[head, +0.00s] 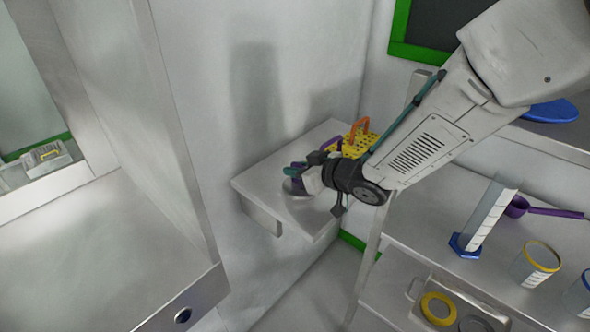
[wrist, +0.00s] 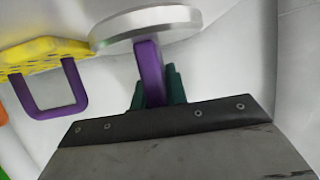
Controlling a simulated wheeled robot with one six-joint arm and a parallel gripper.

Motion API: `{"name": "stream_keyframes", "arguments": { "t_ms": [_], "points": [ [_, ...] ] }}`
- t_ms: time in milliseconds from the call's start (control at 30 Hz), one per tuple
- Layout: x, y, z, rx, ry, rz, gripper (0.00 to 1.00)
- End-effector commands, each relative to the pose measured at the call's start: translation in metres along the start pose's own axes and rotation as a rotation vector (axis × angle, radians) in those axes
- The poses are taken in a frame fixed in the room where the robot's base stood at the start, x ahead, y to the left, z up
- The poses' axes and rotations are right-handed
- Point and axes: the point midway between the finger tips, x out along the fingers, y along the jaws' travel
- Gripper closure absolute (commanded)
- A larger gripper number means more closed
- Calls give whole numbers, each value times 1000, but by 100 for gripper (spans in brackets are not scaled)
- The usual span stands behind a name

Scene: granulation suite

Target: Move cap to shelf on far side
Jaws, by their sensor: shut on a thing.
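The cap is a silver disc with a purple handle; in the wrist view the disc (wrist: 150,27) is at the top, with the handle (wrist: 150,72) pointing toward me. My gripper (wrist: 158,85) is shut on that purple handle, with a teal finger on each side. In the head view my gripper (head: 297,175) is over a small grey wall shelf (head: 258,178), and the cap (head: 293,189) is at or just above the shelf's top. I cannot tell whether the disc touches the shelf. My wrist hides part of the cap and shelf.
A yellow perforated rack (head: 357,145) with an orange handle stands at the shelf's back right, close to my gripper; its purple handle (wrist: 52,108) shows in the wrist view. The shelf's left part is bare. A cart at right holds a cylinder (head: 485,215) and a jar (head: 535,264).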

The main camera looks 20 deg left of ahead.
Motion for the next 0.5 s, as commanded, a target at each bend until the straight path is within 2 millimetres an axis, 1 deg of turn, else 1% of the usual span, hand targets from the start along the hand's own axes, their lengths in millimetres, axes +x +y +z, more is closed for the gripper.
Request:
{"name": "stream_keyframes", "arguments": {
  "t_ms": [67, 267, 400, 433, 500],
  "points": [
    [2, 0, 6, 1, 1, 0, 100],
    [3, -1, 4, -1, 2, -1, 100],
    [4, -1, 8, -2, 1, -2, 100],
    [4, -1, 8, -2, 1, -2, 80],
    [4, -1, 8, -2, 1, -2, 64]
  ]
}}
